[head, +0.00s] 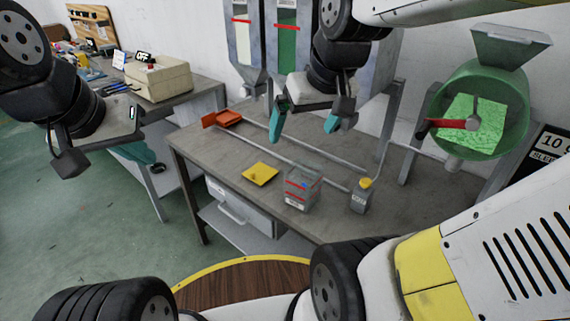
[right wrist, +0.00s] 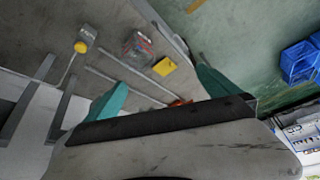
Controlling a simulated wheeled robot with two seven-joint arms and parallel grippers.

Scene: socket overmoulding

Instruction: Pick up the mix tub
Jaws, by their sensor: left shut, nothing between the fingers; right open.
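The mix tub looks to be the clear square tub (head: 302,190) with red lines, upright on the grey workbench (head: 240,147) near its front edge. It also shows in the right wrist view (right wrist: 138,48). A yellow square piece with a small knob (head: 260,173), perhaps its lid, lies flat to its left, apart from it. My right gripper (head: 303,133) is open and empty, above the bench and beyond the tub; its teal fingers spread wide in the right wrist view (right wrist: 160,92). My left gripper (head: 155,168) is shut and empty, left of the bench.
A small grey container with a yellow cap (head: 361,197) stands right of the tub. Two metal rails and a red-orange tray (head: 222,118) lie behind. A green drum (head: 485,110) stands at right, hoppers (head: 285,40) at the back. A beige box (head: 158,79) sits on the left bench.

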